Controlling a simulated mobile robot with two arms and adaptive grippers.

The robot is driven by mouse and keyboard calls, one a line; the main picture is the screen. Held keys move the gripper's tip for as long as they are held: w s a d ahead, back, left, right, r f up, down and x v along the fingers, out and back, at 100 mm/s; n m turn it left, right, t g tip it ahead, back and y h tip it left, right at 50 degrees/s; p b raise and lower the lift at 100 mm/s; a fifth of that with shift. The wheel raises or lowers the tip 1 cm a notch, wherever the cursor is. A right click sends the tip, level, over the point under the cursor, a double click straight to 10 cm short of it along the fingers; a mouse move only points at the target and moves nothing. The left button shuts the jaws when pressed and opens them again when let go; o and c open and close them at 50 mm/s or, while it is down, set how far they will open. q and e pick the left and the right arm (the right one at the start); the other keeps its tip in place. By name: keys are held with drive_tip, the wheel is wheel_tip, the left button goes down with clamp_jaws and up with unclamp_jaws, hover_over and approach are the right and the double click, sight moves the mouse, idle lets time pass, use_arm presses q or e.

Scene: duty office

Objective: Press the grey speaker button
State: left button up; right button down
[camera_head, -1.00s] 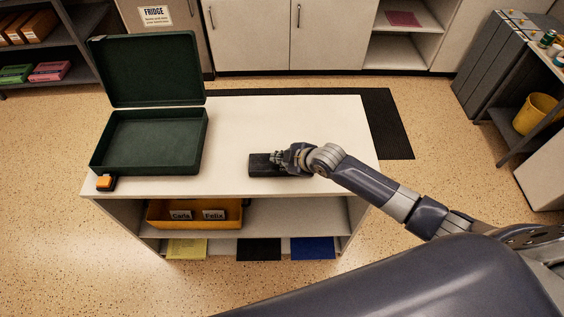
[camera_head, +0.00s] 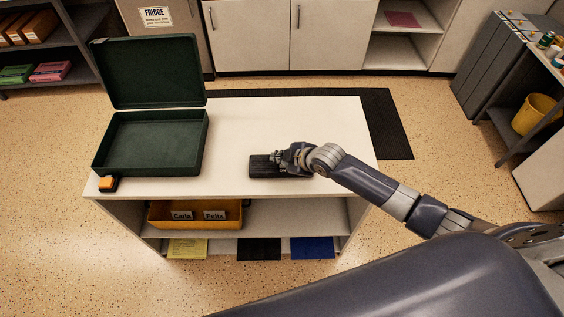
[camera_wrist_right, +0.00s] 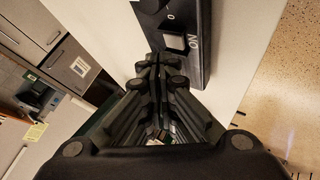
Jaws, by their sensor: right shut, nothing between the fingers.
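The speaker is a flat dark box (camera_head: 262,172) lying on the white counter top. In the right wrist view the black speaker (camera_wrist_right: 200,30) shows a round knob, white lettering and a light grey square button (camera_wrist_right: 173,42). My right gripper (camera_head: 276,158) is over the speaker, its fingers shut with nothing between them. In the wrist view the fingertips (camera_wrist_right: 160,60) are right beside the grey button, partly in front of the speaker. I cannot tell whether they touch the button. My left gripper is not in view.
An open dark green case (camera_head: 152,142) stands on the counter's left half. An orange-topped black button box (camera_head: 108,184) sits at the front left corner. A yellow bin (camera_head: 196,216) with name labels is on the shelf below. The counter between case and speaker is clear.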

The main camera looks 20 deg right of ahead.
sight(282, 166)
drive_tip(key=shift+r, duration=0.1)
wheel_tip(282, 166, up, 6)
drive_tip(key=p, duration=0.6)
drive_tip(key=shift+d, duration=0.1)
idle(0.8)
